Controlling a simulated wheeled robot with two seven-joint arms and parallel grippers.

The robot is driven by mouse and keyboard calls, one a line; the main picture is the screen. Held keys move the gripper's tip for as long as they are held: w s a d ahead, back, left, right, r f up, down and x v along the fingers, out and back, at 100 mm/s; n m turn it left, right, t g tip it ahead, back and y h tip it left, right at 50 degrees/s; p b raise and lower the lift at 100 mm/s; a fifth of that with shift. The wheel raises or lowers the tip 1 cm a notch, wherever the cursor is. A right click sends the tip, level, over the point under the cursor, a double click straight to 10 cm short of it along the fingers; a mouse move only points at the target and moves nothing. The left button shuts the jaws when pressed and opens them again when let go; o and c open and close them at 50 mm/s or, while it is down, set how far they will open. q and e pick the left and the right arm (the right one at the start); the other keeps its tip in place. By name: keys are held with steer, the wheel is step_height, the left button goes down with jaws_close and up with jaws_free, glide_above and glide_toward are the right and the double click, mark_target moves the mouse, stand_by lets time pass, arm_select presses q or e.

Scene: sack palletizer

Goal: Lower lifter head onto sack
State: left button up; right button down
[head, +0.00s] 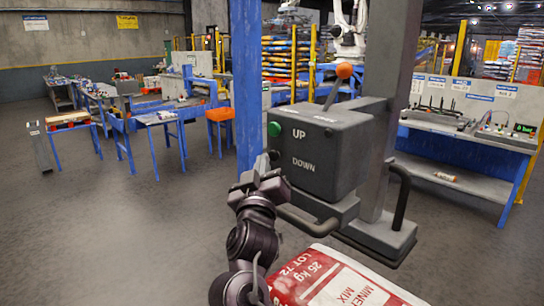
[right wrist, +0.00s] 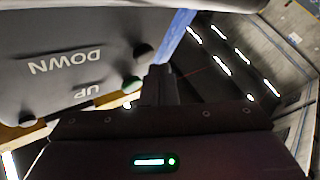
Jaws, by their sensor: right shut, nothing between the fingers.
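The lifter's dark control box (head: 325,150) carries a green button (head: 274,129) beside the word UP and a black button (head: 274,155) beside DOWN. My right gripper (head: 262,166) is shut and empty, with its fingertips close to the black button. In the right wrist view, the shut fingers (right wrist: 160,75) point along the button side of the box, near the black button (right wrist: 143,51); contact cannot be told. The grey lifter head (head: 380,235) shows below the box, by the red and white sack (head: 335,285). Any gap between head and sack is unclear. My left gripper is out of view.
A grey column (head: 383,80) and a blue post (head: 246,90) stand close around the control box. A workbench (head: 465,140) stands at the right, and blue tables (head: 165,118) at the left.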

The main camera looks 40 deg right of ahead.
steer(key=shift+d, duration=0.8)
stand_by(2.7)
steer(key=shift+a, duration=0.1)
stand_by(1.6)
steer(key=shift+a+p, duration=0.55)
steer(key=shift+a, duration=0.3)
steer(key=a+p, duration=0.2)
steer(key=a, duration=0.3)
steer(key=shift+s, duration=0.2)
steer(key=shift+f, duration=0.1)
stand_by(0.5)
